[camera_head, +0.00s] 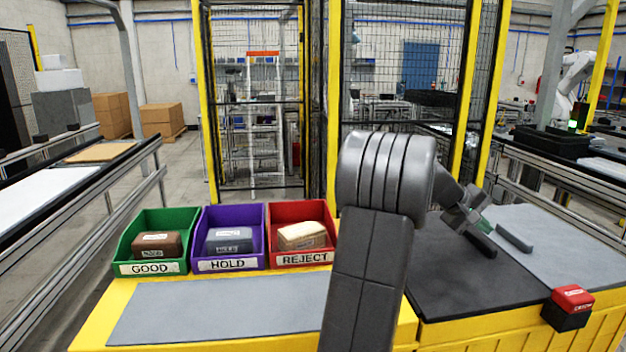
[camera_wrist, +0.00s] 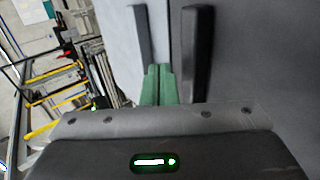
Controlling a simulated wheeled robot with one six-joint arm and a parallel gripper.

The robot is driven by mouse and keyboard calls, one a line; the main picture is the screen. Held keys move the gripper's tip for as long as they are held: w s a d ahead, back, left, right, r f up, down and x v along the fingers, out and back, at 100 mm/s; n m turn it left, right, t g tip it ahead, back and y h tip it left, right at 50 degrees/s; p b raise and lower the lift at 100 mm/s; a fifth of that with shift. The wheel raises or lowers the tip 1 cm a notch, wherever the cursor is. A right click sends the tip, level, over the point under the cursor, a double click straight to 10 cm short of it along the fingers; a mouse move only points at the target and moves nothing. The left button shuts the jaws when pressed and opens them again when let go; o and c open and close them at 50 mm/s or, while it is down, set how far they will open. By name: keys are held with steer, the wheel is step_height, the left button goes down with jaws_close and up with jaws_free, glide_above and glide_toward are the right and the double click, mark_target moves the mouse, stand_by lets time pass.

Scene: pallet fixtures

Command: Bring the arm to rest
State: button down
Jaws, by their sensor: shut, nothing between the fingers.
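My gripper (camera_head: 480,224) is at the end of my arm, to the right of the thick grey joint, over the right-hand part of the yellow bench. Its green fingers (camera_wrist: 158,80) are together in the wrist view, with nothing between them. In that view they point towards the surface between two dark bars. One dark bar (camera_head: 481,243) lies on the black mat (camera_head: 440,285) and the other bar (camera_head: 514,238) lies on the grey mat (camera_head: 575,245). I cannot tell how high the gripper is above them.
A green GOOD bin (camera_head: 148,269), a purple HOLD bin (camera_head: 226,264) and a red REJECT bin (camera_head: 302,259) each hold one block. A red-topped black box (camera_head: 571,318) sits at the bench's front right. The grey left mat (camera_head: 215,310) is clear. A fence stands behind.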

steer(key=shift+f, duration=0.6)
steer(key=shift+r, duration=0.4)
